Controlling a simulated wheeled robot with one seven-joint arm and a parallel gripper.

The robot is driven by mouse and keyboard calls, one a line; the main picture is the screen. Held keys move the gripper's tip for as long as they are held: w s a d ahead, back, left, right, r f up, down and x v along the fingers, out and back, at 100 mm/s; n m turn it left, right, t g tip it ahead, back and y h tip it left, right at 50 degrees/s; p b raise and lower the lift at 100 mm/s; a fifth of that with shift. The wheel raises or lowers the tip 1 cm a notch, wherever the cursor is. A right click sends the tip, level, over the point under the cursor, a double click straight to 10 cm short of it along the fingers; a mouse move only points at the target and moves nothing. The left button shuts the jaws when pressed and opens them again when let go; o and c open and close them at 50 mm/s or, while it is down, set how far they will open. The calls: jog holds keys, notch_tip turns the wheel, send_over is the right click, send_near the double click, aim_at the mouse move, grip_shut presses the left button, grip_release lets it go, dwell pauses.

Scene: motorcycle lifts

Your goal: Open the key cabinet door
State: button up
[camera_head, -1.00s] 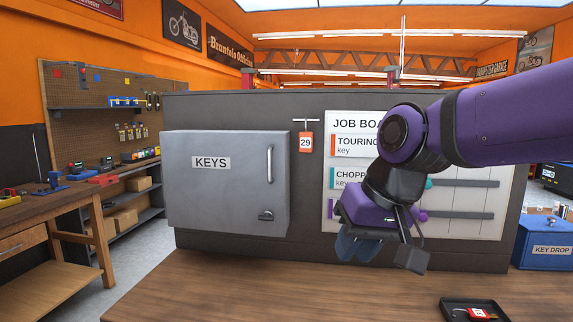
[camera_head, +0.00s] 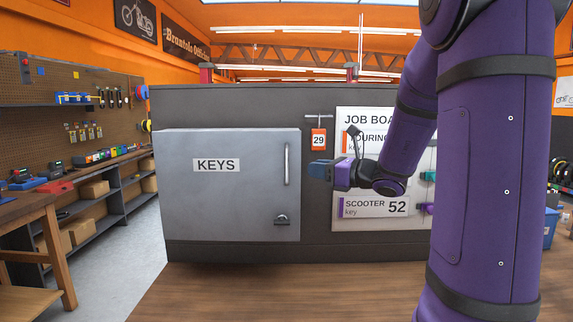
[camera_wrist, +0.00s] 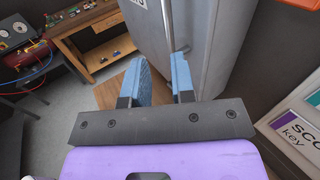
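The grey key cabinet (camera_head: 225,205) hangs on the dark board at left centre, with a KEYS label on its front. Its door appears shut. A vertical silver bar handle (camera_head: 287,163) is near the door's right edge, and a small dark latch or lock (camera_head: 281,219) sits below it. My gripper (camera_head: 310,169) points left, just right of the handle and apart from it in the picture; the depth gap is unclear. In the wrist view, the two blue fingers of my gripper (camera_wrist: 163,72) are apart with nothing between them. The grey cabinet (camera_wrist: 205,30) is beyond them.
A red key tag 29 (camera_head: 318,139) hangs right of the cabinet. The job board (camera_head: 350,219) is behind my arm. The wooden counter (camera_head: 260,290) below the cabinet is clear in view. A workbench (camera_head: 30,212) and shelves stand at left.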

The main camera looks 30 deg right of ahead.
send_over(287, 183)
jog(key=shift+w+d+m, duration=0.15)
jog(key=shift+w+m, duration=0.15)
dwell(0.3)
grip_shut()
